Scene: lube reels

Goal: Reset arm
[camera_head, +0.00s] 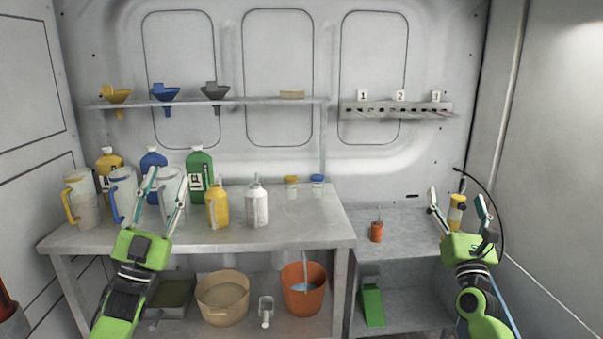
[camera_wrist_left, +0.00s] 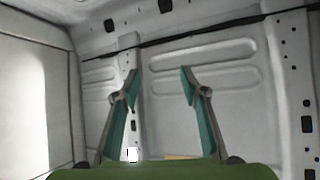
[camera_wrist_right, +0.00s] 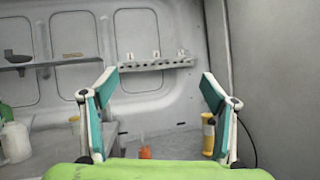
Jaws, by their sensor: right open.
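My left gripper (camera_head: 161,190) is raised in front of the left part of the workbench, its two fingers apart with nothing between them. In the left wrist view its fingers (camera_wrist_left: 158,85) are spread against a bare wall panel. My right gripper (camera_head: 459,206) is raised in front of the lower bench at the right. In the right wrist view its fingers (camera_wrist_right: 160,90) are wide apart and empty. A yellow cylinder (camera_head: 456,212) shows between the right fingers in the head view, but stands behind them; it also shows in the right wrist view (camera_wrist_right: 208,135).
The workbench (camera_head: 300,228) holds jugs, bottles and two small jars. A shelf (camera_head: 260,102) above carries three funnels. A numbered rack (camera_head: 395,110) hangs at the right. An orange bucket (camera_head: 303,290) and a tan tub (camera_head: 222,299) sit below. The bench's right front is clear.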

